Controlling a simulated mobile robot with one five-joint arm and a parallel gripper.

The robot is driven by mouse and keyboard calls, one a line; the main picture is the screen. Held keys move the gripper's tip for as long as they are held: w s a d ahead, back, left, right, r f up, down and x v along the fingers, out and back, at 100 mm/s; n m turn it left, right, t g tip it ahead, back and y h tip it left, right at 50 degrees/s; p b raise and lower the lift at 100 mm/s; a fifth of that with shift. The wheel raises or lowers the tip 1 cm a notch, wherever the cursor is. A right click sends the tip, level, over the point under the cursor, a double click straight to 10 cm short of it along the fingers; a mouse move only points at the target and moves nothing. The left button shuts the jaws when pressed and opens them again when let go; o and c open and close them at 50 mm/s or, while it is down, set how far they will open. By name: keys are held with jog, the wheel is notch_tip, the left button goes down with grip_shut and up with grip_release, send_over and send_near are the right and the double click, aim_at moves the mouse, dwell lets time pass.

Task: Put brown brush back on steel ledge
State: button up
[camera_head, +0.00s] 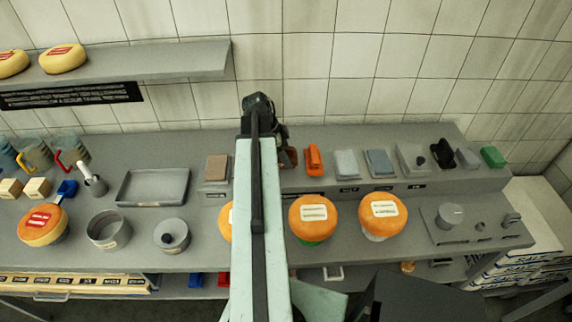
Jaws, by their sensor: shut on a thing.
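My arm reaches away from me up the middle of the view, and my gripper (282,140) is at its far end, above the back of the bench. It is shut on a brown thing, which looks like the brown brush (288,157). Only a small part of the brush shows beside the arm; the fingertips are mostly hidden. The grey steel ledge (440,180) is a raised step along the back of the bench. The brush is over or at the ledge, just left of an orange brush (313,160). I cannot tell if it touches the ledge.
On the ledge stand a flat brown block (216,167), grey-blue blocks (378,162), a black-handled thing (442,153) and a green block (492,157). A wall shelf (140,63) hangs upper left.

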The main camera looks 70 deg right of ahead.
notch_tip(320, 180, down, 2)
jog(key=shift+f+b, duration=0.2)
jog(key=shift+b, duration=0.35)
jog(key=shift+r, duration=0.2)
jog(key=shift+c, duration=0.7)
jog(key=shift+f, duration=0.15)
jog(key=o, duration=1.6)
jog(key=p+v, duration=1.1)
jog(key=v, duration=0.1)
jog(key=shift+r+p, duration=0.3)
jog(key=shift+p, duration=0.1)
jog(key=shift+f, duration=0.15)
